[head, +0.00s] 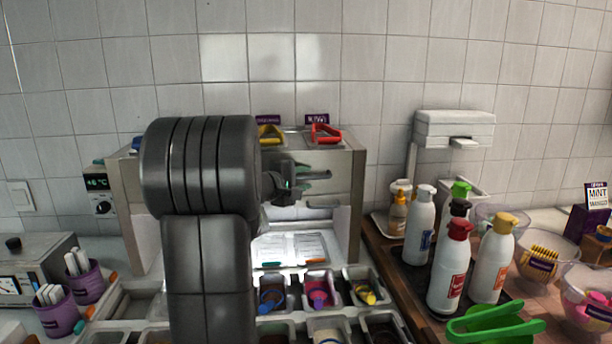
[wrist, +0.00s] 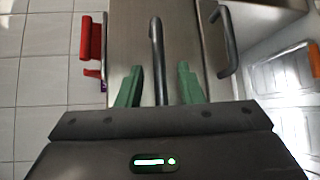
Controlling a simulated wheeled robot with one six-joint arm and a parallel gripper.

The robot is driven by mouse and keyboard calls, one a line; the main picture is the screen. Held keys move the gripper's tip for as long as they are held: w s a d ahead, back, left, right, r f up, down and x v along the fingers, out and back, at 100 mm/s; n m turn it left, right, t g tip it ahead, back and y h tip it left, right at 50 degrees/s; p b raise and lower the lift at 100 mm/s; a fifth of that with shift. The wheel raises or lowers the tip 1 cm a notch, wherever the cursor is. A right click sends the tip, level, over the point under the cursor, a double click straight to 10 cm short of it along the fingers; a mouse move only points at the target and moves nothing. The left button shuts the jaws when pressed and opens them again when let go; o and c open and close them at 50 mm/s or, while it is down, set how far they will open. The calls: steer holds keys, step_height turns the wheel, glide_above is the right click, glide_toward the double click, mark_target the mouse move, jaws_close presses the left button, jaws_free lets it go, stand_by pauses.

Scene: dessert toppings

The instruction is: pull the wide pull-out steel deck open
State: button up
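The steel unit (head: 345,190) stands against the wall, largely hidden behind my arm in the head view. In the wrist view, a dark bar handle (wrist: 156,45) runs along a steel front (wrist: 128,45). My gripper (wrist: 159,85) has its two green fingers apart, one on each side of this handle, with visible gaps. It also shows in front of the unit in the head view (head: 318,187). A second dark bar handle (wrist: 226,42) is on the steel part to the right in the wrist view. I cannot tell which handle belongs to the wide deck.
Red (head: 325,134) and yellow (head: 270,135) items lie on top of the unit. Below are a pale tray (head: 290,248) and several topping bins (head: 318,290). Bottles (head: 455,265) and green tongs (head: 492,325) stand or lie at right. Purple cups (head: 57,316) are at left.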

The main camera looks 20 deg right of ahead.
steer(key=shift+w+d+f, duration=0.1)
steer(key=shift+w+d, duration=0.25)
steer(key=shift+d, duration=0.25)
jaws_close()
steer(key=shift+s+f, duration=0.1)
